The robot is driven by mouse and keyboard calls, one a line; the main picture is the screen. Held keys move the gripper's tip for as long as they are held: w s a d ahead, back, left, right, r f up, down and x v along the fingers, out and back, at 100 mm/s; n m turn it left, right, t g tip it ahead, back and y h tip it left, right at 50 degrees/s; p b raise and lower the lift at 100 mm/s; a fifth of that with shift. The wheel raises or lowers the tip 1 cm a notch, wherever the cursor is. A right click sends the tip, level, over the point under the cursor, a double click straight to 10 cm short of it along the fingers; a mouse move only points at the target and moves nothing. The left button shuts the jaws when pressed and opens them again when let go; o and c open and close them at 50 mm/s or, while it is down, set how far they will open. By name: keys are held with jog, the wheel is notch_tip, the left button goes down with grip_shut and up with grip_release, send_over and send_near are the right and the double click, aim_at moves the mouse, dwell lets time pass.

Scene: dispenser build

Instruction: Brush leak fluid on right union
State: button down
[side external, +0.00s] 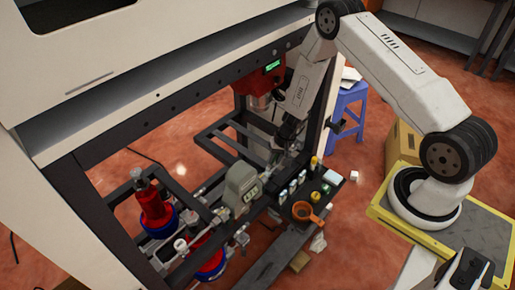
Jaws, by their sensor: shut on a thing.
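My gripper (282,146) is inside the open front of the dispenser cabinet, pointing down over the right end of the pipework. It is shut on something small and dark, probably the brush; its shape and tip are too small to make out. The grey meter (240,186) sits in the pipe line, left of and below my gripper. The right union lies among the fittings between meter and gripper, but I cannot single it out, nor tell whether anything touches it. An orange cup with a handle (302,210), perhaps the leak fluid pot, stands on the dark shelf in front.
Small bottles (292,187) and a yellow-capped container (313,162) stand on the shelf close to my gripper. Red cylinders (152,202) stand at left. A blue stool (347,108) and a cardboard box (403,148) are outside.

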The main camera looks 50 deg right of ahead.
jog(key=shift+r, duration=2.2)
jog(key=shift+d, duration=0.1)
jog(key=shift+d+r, duration=0.2)
jog(key=shift+d, duration=0.35)
jog(key=s+d+r, duration=0.5)
jog(key=d+r, duration=0.2)
jog(key=d, duration=0.5)
jog(key=s+d+r, duration=0.4)
jog(key=d+r, duration=0.3)
jog(key=d, duration=0.4)
jog(key=s+v, duration=0.1)
jog(key=v, duration=3.1)
jog(key=shift+s+d+r, duration=0.15)
jog(key=shift+s+r, duration=0.05)
jog(key=shift+r, duration=0.05)
